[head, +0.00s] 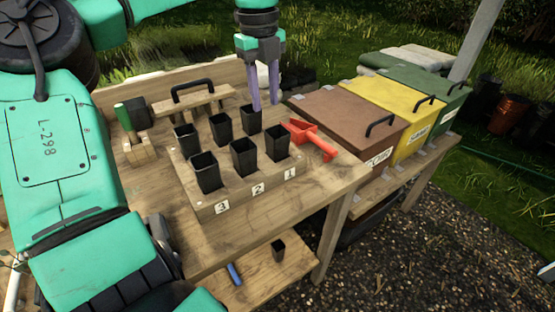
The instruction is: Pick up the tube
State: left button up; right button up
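Several black square tubes stand upright in a wooden block (232,208) with labels 3, 2 and 1 on its front. The tubes are in two rows: a back right tube (251,121), a back middle tube (222,130), a back left tube (187,139), a front right tube (277,144), a front middle tube (244,158) and a front left tube (207,173). My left gripper (265,105) points down with its purple fingers apart and nothing visible between them. Its tips appear just above or behind the back right tube; contact is unclear. My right gripper is out of view.
A red scoop (314,139) lies right of the block. A wooden carrier with a black handle (193,88) stands behind it. Brown (345,118), yellow (398,108) and green (432,87) lidded bins stand at right. A small black tube (278,250) is on the lower shelf.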

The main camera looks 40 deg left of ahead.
aim_at(267, 134)
pick_arm(q)
jog(key=f, duration=0.4)
jog(key=f+p, duration=0.1)
jog(key=f, duration=0.3)
jog(key=f+p, duration=0.1)
jog(key=f, duration=0.3)
jog(key=shift+w+f, duration=0.25)
jog(key=shift+w+a+f, duration=0.1)
jog(key=shift+f, duration=0.2)
grip_shut()
